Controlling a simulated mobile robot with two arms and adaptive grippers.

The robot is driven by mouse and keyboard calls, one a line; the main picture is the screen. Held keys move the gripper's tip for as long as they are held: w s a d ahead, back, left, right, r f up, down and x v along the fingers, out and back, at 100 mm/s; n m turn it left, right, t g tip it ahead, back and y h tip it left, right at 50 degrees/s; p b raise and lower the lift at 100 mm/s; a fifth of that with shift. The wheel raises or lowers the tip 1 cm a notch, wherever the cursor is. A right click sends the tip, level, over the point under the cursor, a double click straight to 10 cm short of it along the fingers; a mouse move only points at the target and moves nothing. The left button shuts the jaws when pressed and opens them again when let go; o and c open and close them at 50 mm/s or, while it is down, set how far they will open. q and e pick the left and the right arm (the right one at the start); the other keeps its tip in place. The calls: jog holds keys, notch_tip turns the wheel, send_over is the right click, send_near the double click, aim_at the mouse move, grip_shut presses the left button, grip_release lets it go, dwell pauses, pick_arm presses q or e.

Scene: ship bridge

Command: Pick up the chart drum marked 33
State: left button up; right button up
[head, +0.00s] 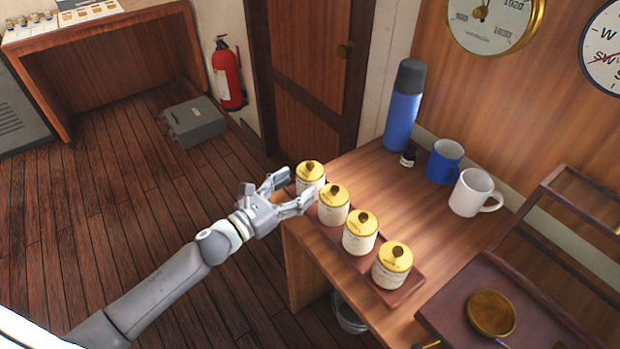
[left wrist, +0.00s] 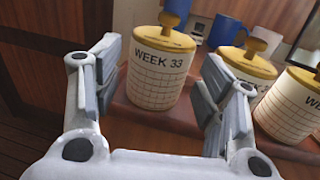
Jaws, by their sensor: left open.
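The chart drum marked "WEEK 33" (left wrist: 158,75) is white with a grid and a yellow knobbed lid. It stands upright at the far-left end of a row of similar drums in the head view (head: 310,175). My left gripper (head: 292,190) is open beside it. In the left wrist view the drum shows between the two fingers of the gripper (left wrist: 160,95), just beyond them, with no clear contact. The neighbouring drum (head: 334,204) stands close, past the right finger. My right gripper does not show.
The drums stand on a reddish-brown tray (head: 408,290) along the desk's edge. Behind them are a blue flask (head: 403,110), a small dark bottle (head: 408,156), a blue mug (head: 444,162) and a white mug (head: 472,192). A wooden stand (head: 470,300) is at right. Desk between is clear.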

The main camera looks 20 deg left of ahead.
aim_at(300, 183)
pick_arm(q)
jog(key=shift+p+x, duration=0.45)
jog(key=shift+x, duration=1.5)
jog(key=c, duration=0.8)
jog(key=shift+o, duration=0.2)
jog(key=shift+r, duration=0.1)
